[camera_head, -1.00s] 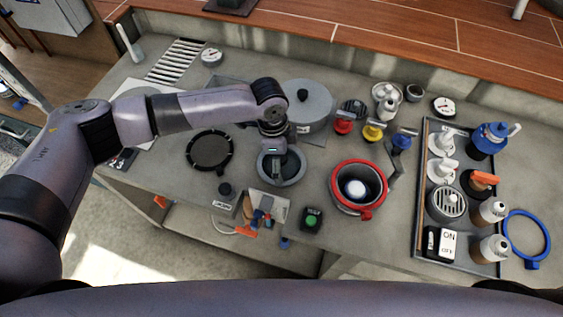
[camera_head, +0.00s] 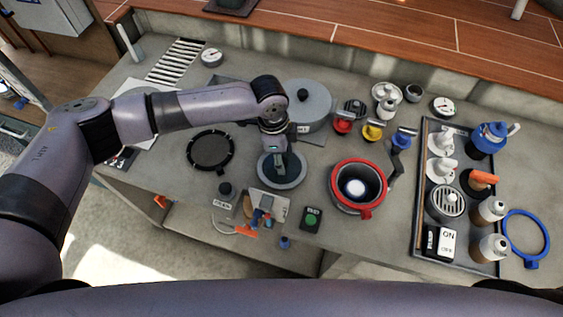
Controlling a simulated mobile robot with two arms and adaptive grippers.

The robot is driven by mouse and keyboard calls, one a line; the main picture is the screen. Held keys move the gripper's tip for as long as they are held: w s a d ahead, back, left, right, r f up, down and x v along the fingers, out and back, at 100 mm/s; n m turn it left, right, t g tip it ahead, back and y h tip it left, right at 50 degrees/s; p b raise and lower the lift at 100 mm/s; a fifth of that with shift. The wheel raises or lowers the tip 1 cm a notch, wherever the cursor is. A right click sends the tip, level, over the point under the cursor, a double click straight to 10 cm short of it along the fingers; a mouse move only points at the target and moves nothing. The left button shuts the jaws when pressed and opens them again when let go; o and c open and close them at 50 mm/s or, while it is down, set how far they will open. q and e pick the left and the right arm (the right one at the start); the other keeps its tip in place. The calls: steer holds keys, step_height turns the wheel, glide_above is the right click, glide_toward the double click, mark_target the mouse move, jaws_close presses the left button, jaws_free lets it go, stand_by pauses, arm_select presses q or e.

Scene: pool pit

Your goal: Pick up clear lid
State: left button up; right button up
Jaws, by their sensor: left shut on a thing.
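The clear lid (camera_head: 293,179) is a round, see-through disc with a pale grey rim, near the middle of the counter. My left gripper (camera_head: 281,170) points down at its middle and is shut on it. The fingertips are small and partly dark against the lid. I cannot tell clearly whether the lid is raised off the surface. My right gripper is not in view.
A black ring (camera_head: 211,150) lies to the left and a red-rimmed pot (camera_head: 357,188) stands to the right. A large grey canister (camera_head: 307,105) is behind. A green-button box (camera_head: 311,219) and small tools are in front. A tray (camera_head: 416,215) holds bottles at right.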

arm_select(q)
steer(key=shift+s+a+f, duration=0.2)
steer(key=shift+s+f, duration=0.25)
jaws_close()
steer(key=shift+w+r, duration=0.25)
steer(key=shift+r, duration=0.1)
step_height(320, 180, up, 20)
steer(key=b, duration=0.3)
steer(key=shift+w+d+f+b, duration=0.15)
steer(key=shift+b, duration=0.25)
